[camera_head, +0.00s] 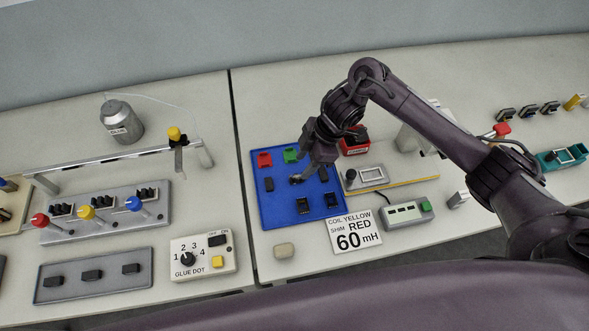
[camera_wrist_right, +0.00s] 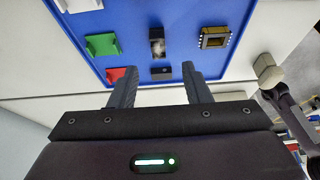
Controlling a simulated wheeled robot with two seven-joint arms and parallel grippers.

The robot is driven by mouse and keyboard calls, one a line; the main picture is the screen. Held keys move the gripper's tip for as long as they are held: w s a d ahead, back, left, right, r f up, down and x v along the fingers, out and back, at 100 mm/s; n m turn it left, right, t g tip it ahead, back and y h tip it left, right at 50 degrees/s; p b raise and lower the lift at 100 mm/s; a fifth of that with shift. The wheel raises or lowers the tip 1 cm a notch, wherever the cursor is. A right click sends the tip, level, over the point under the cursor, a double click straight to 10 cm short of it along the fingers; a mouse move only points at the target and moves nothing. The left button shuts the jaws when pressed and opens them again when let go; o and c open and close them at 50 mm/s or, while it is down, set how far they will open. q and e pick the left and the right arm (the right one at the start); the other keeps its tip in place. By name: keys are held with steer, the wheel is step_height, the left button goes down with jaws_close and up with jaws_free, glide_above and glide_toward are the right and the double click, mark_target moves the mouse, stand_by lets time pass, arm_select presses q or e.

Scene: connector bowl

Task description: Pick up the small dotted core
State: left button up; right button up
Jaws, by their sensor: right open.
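A dark core (camera_wrist_right: 157,42) with a pale patch on it lies on the blue tray (camera_wrist_right: 128,18); this looks like the dotted core. In the head view this core (camera_head: 295,181) shows just below my right gripper (camera_head: 302,175). A second small black core (camera_wrist_right: 161,73) without a clear dot lies beside it; in the head view this plain core (camera_head: 268,184) is at the tray's left. My right gripper (camera_wrist_right: 159,68) is open and empty, pointing down over the tray, its fingers either side of the line of the cores. My left gripper is not in view.
The tray also holds a red piece (camera_head: 264,159), a green piece (camera_head: 290,155) and black bobbins (camera_head: 302,205). A grey fixture (camera_head: 366,178) stands close to its right. A label card (camera_head: 354,232) lies in front. A glue dot box (camera_head: 203,256) sits on the left table.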

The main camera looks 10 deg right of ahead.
mark_target(297, 177)
steer(key=x, duration=0.1)
steer(key=p+x, duration=0.1)
steer(key=x, duration=0.1)
steer(key=shift+s+d, duration=0.15)
steer(key=shift+s, duration=0.05)
steer(key=shift+p+x, duration=0.35)
steer(key=shift+x, duration=0.85)
steer(key=shift+w+f, duration=0.3)
steer(key=shift+f, duration=0.2)
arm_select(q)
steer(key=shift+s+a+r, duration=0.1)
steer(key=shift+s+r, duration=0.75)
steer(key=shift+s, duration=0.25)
arm_select(e)
jaws_close()
